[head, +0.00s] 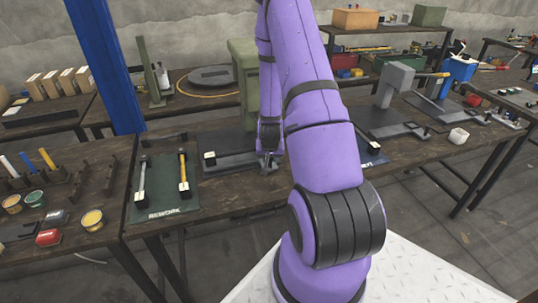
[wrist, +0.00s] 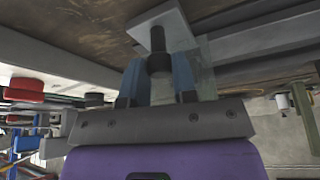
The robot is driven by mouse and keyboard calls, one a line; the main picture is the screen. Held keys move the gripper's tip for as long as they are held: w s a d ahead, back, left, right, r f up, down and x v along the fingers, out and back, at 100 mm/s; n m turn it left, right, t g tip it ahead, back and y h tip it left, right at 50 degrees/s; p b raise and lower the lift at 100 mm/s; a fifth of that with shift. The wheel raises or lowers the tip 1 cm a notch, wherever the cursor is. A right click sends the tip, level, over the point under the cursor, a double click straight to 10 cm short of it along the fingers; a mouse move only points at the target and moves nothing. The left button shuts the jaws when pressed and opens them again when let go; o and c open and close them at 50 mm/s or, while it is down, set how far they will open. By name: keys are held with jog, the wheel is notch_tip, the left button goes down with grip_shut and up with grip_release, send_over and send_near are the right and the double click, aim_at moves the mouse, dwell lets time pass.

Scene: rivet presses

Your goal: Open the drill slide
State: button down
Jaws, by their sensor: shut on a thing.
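The green drill press (head: 243,75) stands on the middle bench, partly hidden by my purple arm. Its low grey slide (head: 232,160) lies along the bench in front of it. My gripper (head: 268,160) is low at the right end of this slide. In the wrist view my gripper (wrist: 158,72) has its blue fingers shut on a dark round handle (wrist: 159,62). The handle stands out from a pale grey end plate (wrist: 160,30). How far the slide is out cannot be told, as my arm hides part of it.
A green rework mat (head: 160,190) with two tools lies to the left of the press. A second grey press (head: 393,85) stands to the right. A blue post (head: 105,65) rises at the left. A white cup (head: 458,135) sits near the right bench edge.

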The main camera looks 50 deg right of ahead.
jog(key=c, duration=0.9)
grip_release()
jog(key=v, duration=1)
jog(key=shift+r, duration=0.35)
jog(key=shift+a, duration=0.1)
